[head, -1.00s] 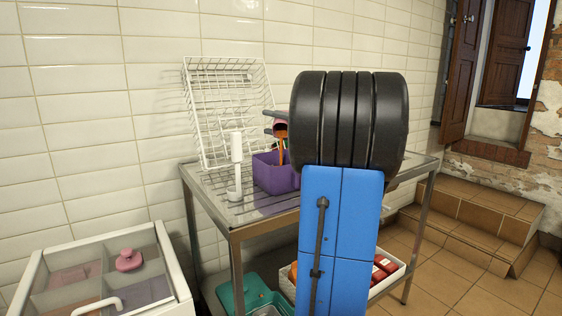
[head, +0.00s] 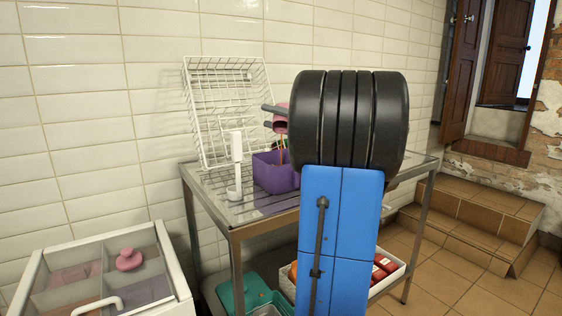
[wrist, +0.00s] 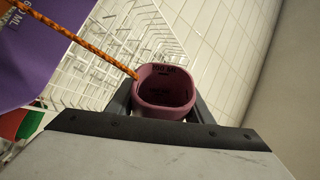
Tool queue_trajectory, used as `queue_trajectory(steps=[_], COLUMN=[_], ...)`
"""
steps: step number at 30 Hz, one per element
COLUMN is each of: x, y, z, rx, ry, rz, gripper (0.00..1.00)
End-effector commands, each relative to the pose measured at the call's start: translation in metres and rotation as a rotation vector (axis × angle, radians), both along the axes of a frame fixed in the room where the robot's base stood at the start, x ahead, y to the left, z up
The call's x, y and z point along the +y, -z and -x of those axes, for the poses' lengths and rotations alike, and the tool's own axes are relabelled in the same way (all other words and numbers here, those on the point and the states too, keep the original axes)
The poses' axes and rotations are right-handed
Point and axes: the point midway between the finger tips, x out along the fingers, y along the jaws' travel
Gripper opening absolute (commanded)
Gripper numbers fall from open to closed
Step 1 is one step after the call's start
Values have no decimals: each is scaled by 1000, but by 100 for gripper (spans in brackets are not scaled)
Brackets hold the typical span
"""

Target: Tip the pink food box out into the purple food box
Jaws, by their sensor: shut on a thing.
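My gripper (head: 270,117) is shut on the pink food box (head: 282,110), holding it above the purple food box (head: 275,174) on the metal table. In the wrist view, the pink box (wrist: 164,74) sits between the fingers, its open mouth facing the camera and its inside dark. A thin orange stream (wrist: 85,47) runs from its rim towards the purple box (wrist: 22,60). In the head view the pink box is tipped and a thin stream falls to the purple box. The purple box's contents are hidden, and my arm hides part of the scene to its right.
A white ladle-like utensil (head: 237,165) stands left of the purple box. A white wire rack (head: 215,110) leans on the wall behind. A green and red item shows behind the purple box. A divided white tray (head: 62,247) holds a pink lid (head: 129,259). Crates sit on the lower shelf.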

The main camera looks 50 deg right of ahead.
Motion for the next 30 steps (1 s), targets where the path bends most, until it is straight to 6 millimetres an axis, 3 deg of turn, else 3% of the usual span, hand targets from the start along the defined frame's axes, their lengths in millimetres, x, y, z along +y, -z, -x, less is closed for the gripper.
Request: queue_trajectory(steps=[6,14,30], x=[-6,-8,-16], y=[13,19,36], z=[-5,-6,-12], rx=[105,131,328], ry=[-1,0,0], rz=[-140,-175,-438], gripper=[20,20,20])
